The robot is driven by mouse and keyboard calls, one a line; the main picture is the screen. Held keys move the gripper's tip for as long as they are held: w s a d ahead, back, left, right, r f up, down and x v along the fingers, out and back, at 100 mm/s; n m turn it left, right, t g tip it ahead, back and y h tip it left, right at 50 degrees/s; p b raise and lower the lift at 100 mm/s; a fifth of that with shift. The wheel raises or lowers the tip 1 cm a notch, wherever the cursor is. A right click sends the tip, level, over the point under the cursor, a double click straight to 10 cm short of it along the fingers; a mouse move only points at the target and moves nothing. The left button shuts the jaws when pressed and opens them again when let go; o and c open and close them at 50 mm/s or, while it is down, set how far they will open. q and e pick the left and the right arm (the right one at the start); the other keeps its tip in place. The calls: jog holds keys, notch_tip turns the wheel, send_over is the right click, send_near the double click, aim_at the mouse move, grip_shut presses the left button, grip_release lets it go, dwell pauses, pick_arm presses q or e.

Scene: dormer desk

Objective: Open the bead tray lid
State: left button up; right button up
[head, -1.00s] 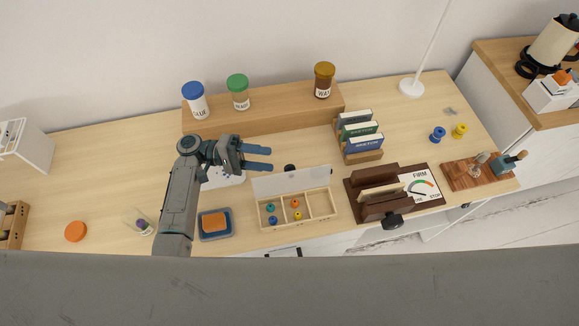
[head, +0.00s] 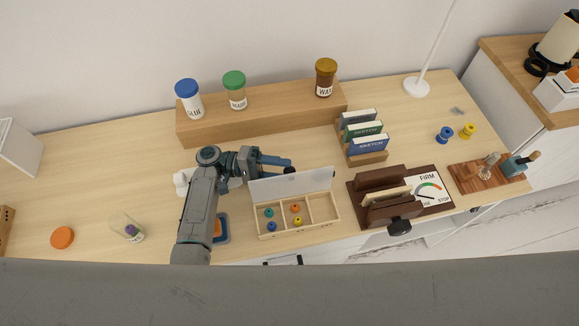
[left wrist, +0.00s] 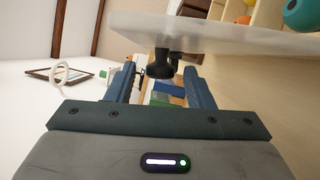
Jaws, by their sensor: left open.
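The bead tray (head: 268,236) is a pale wooden box on the desk, its compartments uncovered and holding several coloured beads. Its translucent lid (head: 300,184) stands raised and tilted along the tray's back edge. The lid also shows in the left wrist view (left wrist: 215,34), with a black knob (left wrist: 161,66) sticking out from it. My left gripper (head: 289,165) is open behind the lid, with the knob between or just ahead of its blue fingers; contact cannot be told. My right gripper is not in view.
A dark wooden device with a FIRM/STOP dial (head: 427,192) stands close right of the tray. A sketchbook rack (head: 366,158) is behind it. A wooden riser (head: 262,122) carries three jars. A blue dish with an orange sponge (head: 217,229) is left, partly hidden by my arm.

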aim_at(291, 174)
pick_arm(q)
jog(key=shift+x, duration=1.25)
jog(key=shift+f, duration=0.1)
grip_shut()
jog(key=shift+s+d+r+m+y, duration=0.1)
jog(key=shift+s+r+m+y, duration=0.2)
jog(key=shift+m, duration=0.25)
jog(key=shift+s+d+r+m+y, duration=0.1)
jog(key=shift+s+m+y, duration=0.1)
jog(key=shift+s+m, duration=0.25)
jog(key=shift+w, duration=0.15)
